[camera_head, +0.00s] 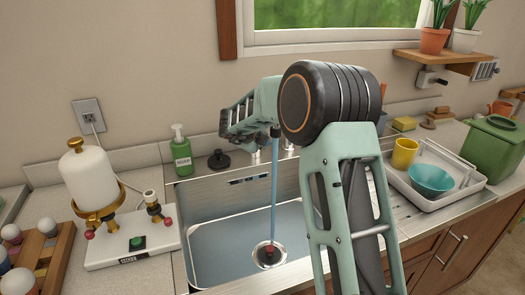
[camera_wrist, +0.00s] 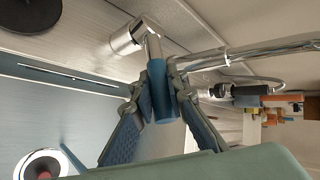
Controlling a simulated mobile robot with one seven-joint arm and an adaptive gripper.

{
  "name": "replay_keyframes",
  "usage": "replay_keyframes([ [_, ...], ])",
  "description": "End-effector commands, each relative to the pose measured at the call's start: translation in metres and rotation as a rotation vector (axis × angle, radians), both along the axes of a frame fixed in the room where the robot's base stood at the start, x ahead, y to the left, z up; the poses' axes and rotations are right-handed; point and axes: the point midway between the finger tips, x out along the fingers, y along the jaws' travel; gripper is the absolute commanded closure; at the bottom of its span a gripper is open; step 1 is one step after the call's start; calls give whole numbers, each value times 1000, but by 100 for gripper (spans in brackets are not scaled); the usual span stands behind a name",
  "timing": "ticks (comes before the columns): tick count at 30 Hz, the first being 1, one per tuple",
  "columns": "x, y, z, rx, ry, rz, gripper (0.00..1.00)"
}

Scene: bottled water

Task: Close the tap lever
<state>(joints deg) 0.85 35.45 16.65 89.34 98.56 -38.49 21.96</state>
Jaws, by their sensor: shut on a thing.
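The tap lever (camera_wrist: 160,78) shows in the wrist view as a blue grip on a chrome stem, joined to a short chrome body (camera_wrist: 130,37). My gripper (camera_wrist: 163,92) has one finger on each side of the blue grip and is shut on it. In the head view my gripper (camera_head: 238,118) is over the back of the sink, and my arm hides the lever and most of the tap. A blue stream of water (camera_head: 274,190) runs down to the drain (camera_head: 268,254).
The steel sink (camera_head: 205,240) is otherwise clear. A green soap bottle (camera_head: 181,152) and black stopper (camera_head: 219,160) stand behind it. A white dispenser (camera_head: 92,180) is at left. A drying rack (camera_head: 455,196) with a yellow cup (camera_head: 404,153) and teal bowl (camera_head: 431,181) is at right.

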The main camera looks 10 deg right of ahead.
Motion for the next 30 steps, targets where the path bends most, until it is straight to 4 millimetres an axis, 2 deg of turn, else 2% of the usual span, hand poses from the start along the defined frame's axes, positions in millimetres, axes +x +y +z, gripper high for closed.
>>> replay_keyframes([
  [1,-1,1,-10,3,-19,3,100],
  [30,-6,1,-35,67,-333,3,100],
])
